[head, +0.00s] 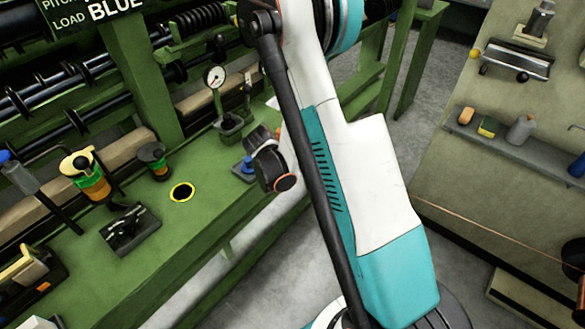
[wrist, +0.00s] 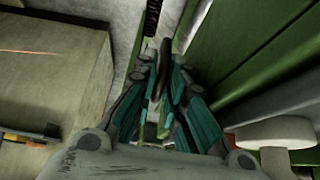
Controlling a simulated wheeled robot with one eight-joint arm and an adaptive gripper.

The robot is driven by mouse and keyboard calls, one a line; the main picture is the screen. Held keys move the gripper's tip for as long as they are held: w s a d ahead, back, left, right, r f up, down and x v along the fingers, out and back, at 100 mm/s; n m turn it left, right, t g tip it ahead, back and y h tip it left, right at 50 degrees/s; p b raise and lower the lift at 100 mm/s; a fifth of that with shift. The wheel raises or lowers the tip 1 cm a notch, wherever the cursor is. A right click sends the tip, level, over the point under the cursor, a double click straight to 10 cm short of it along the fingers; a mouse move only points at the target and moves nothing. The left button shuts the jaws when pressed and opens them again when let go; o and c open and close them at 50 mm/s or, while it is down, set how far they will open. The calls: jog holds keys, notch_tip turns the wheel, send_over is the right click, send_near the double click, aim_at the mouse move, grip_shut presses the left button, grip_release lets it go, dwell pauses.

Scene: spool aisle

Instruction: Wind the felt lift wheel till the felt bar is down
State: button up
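I cannot pick out the felt lift wheel for certain in either view. In the wrist view my gripper (wrist: 158,70) points away from the camera, its teal fingers apart. A narrow dark-grey piece (wrist: 160,82) shows in the gap; I cannot tell whether it is a wheel rim seen edge-on, or whether the fingers touch it. A long tan bar (head: 113,152) runs along the green machine in the head view; it may be the felt bar, and its height is unclear. My white and teal arm crosses the head view and hides my gripper there.
The green machine bench (head: 130,262) fills the left, with a dial gauge (head: 214,77), a yellow-ringed hole (head: 182,192), a black block (head: 130,228) and a yellow-topped tool (head: 85,172). A beige bench (head: 465,210) with a shelf (head: 520,150) stands right. Grey floor lies between.

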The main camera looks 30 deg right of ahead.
dwell(0.3)
jog(key=v, duration=1.2)
jog(key=w+d+r+g+y+p, duration=0.2)
jog(key=d+r+y+p, duration=0.2)
jog(key=d+y+p, duration=0.25)
jog(key=shift+h, duration=0.25)
notch_tip(320, 180, down, 13)
jog(key=b, duration=0.6)
jog(key=shift+w+f, duration=0.2)
jog(key=shift+f, duration=0.05)
grip_shut()
